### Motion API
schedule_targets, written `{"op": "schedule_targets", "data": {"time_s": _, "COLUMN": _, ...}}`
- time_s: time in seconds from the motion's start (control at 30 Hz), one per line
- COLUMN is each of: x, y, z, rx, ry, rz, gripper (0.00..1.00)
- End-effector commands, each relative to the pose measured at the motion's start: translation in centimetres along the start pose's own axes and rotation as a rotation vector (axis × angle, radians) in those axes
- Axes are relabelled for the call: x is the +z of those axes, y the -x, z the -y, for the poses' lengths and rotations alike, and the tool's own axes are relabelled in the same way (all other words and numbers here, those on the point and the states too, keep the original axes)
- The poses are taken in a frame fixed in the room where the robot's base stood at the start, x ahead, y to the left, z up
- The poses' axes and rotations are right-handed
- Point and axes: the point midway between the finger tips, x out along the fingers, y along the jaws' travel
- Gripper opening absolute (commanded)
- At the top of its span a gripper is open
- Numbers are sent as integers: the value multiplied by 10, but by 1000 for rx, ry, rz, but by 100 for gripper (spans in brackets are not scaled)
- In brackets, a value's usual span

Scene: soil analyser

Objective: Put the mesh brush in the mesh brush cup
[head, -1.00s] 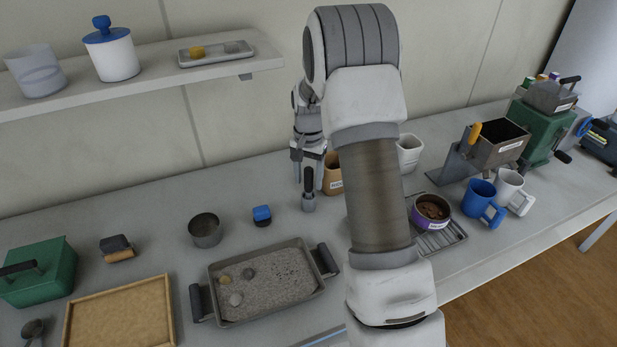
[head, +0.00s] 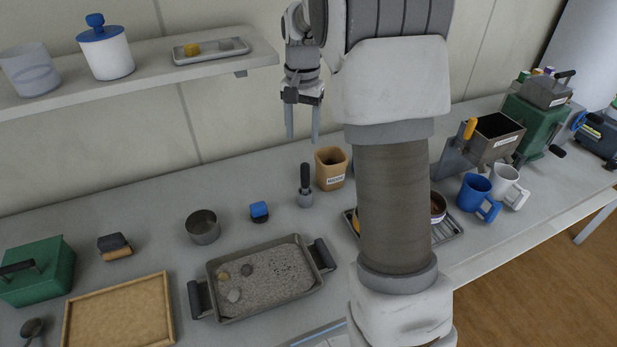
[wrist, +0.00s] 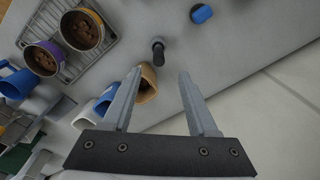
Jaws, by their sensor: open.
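A black-handled tool with a grey base, which looks like the mesh brush (head: 305,188), stands upright on the bench. A tan cup with a white label (head: 331,168) stands close to its right; it looks like the mesh brush cup, but I cannot read the label. My gripper (head: 303,138) is open and empty, pointing down above the brush handle, with a gap between. In the wrist view the brush (wrist: 158,50) shows beyond the open fingertips (wrist: 160,73), and the tan cup (wrist: 147,84) shows partly between the fingers.
A blue block (head: 259,211), a metal pot (head: 203,227) and a tray of soil (head: 265,280) lie left and in front. A shelf (head: 140,80) is upper left.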

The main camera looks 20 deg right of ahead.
Motion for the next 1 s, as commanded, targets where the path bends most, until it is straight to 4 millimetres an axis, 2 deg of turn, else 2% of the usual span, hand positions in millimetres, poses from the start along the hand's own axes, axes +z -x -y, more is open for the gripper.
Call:
{"op": "schedule_targets", "data": {"time_s": 0.03, "x": 12, "y": 17, "z": -2, "rx": -16, "ry": 32, "rz": -22, "gripper": 59}}
{"op": "schedule_targets", "data": {"time_s": 0.2, "x": 58, "y": 59, "z": -13, "rx": -60, "ry": 153, "rz": -85, "gripper": 59}}
{"op": "schedule_targets", "data": {"time_s": 0.4, "x": 116, "y": 92, "z": -32, "rx": -102, "ry": 299, "rz": -165, "gripper": 59}}
{"op": "schedule_targets", "data": {"time_s": 0.5, "x": 145, "y": 102, "z": -43, "rx": -120, "ry": 370, "rz": -208, "gripper": 59}}
{"op": "schedule_targets", "data": {"time_s": 0.67, "x": 190, "y": 110, "z": -63, "rx": -142, "ry": 489, "rz": -280, "gripper": 59}}
{"op": "schedule_targets", "data": {"time_s": 0.8, "x": 224, "y": 108, "z": -82, "rx": -154, "ry": 584, "rz": -345, "gripper": 59}}
{"op": "schedule_targets", "data": {"time_s": 1.0, "x": 255, "y": 98, "z": -101, "rx": -161, "ry": 678, "rz": -412, "gripper": 59}}
